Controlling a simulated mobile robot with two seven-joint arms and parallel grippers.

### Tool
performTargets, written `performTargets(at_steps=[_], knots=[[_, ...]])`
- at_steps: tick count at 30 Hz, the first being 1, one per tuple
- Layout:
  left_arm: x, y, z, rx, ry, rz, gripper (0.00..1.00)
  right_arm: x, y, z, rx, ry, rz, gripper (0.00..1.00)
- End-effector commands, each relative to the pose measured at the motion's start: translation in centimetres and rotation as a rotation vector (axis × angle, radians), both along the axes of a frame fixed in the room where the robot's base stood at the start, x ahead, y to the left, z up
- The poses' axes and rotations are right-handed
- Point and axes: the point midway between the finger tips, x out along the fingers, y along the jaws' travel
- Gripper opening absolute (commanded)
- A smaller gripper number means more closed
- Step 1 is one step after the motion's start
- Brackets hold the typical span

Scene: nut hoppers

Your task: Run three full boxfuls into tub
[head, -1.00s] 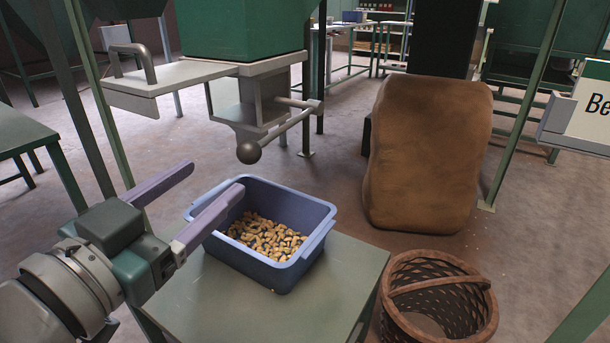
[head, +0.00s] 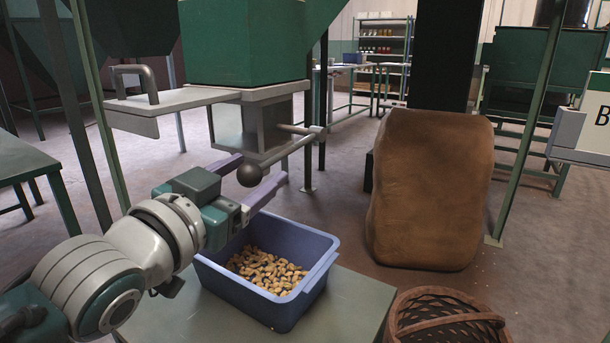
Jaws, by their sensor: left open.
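The blue tub (head: 318,285) stands on a small green table with a layer of nuts (head: 265,270) in its bottom. Above it hangs the green hopper (head: 245,42) with a grey metal box (head: 228,126) under it. A flat slide plate (head: 170,101) with a dark handle (head: 134,82) sticks out left. A lever (head: 292,150) with a dark ball knob (head: 249,175) points down toward me from the box. My left gripper (head: 263,168) is open, its purple fingers on either side of the knob in the picture; contact cannot be told. My right gripper is not in view.
The small table (head: 350,300) has bare top right of the tub. A wicker basket (head: 440,320) stands at lower right, a large brown sack (head: 432,190) behind it. Green posts (head: 525,130) and another table (head: 22,158) stand at the sides.

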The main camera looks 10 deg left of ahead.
Motion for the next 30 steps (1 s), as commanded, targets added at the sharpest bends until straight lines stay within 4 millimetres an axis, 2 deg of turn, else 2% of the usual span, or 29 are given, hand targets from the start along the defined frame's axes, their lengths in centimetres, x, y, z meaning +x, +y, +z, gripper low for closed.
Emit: performTargets(at_steps=[4, 22, 30], knots=[[-0.02, -0.01, 0.01, 0.000, 0.000, 0.000, 0.69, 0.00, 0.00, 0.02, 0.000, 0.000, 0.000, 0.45], [-0.05, 0.00, -0.01, 0.000, 0.000, 0.000, 0.01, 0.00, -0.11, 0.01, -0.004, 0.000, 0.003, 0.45], [-0.05, 0.00, -0.01, 0.000, 0.000, 0.000, 0.00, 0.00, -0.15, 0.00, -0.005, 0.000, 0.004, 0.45]])
